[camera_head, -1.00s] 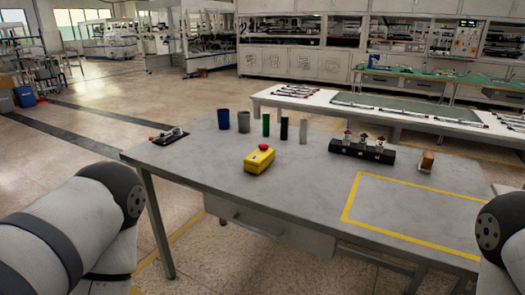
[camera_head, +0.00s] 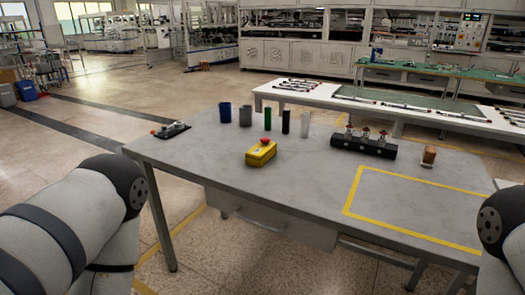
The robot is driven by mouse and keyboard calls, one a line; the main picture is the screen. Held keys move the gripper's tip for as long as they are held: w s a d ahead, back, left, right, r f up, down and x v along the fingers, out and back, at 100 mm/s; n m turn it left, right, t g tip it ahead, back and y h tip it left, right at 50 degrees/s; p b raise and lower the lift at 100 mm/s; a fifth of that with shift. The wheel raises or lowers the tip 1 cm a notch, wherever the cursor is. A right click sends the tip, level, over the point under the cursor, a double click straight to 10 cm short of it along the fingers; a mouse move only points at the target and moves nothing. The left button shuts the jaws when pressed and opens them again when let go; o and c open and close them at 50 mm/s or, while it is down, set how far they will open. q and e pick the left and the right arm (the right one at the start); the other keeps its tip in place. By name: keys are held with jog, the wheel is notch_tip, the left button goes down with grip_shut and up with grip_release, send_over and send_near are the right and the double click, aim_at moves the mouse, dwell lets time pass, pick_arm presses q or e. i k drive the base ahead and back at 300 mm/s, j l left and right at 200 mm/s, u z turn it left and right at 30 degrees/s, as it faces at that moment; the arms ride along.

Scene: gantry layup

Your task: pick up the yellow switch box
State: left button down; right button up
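The yellow switch box (camera_head: 261,154) has a red button on top. It sits on the grey table (camera_head: 220,172), left of the table's middle and near its front edge, with nothing touching it. Parts of my two arms show at the lower left and lower right edges of the head view. Neither gripper is in view.
Behind the box stand a blue cup (camera_head: 225,112), a grey cup (camera_head: 245,116) and green, black and pale cylinders. A black block with several fittings (camera_head: 363,144) and a small brown block (camera_head: 429,156) are to the right. A yellow outline marks bare tabletop at front right.

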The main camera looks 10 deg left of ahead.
aim_at(257, 156)
jog(key=i+j+z, duration=0.15)
jog(key=j, duration=0.2)
jog(key=i+j+z, duration=0.1)
jog(key=j, duration=0.25)
jog(key=i+j+z, duration=0.15)
jog(key=j, duration=0.25)
jog(key=i+j+z, duration=0.1)
jog(key=i+j, duration=0.15)
jog(key=j, duration=0.15)
jog(key=i+j+z, duration=0.15)
jog(key=j, duration=0.25)
jog(key=k, duration=0.7)
jog(key=i, duration=0.7)
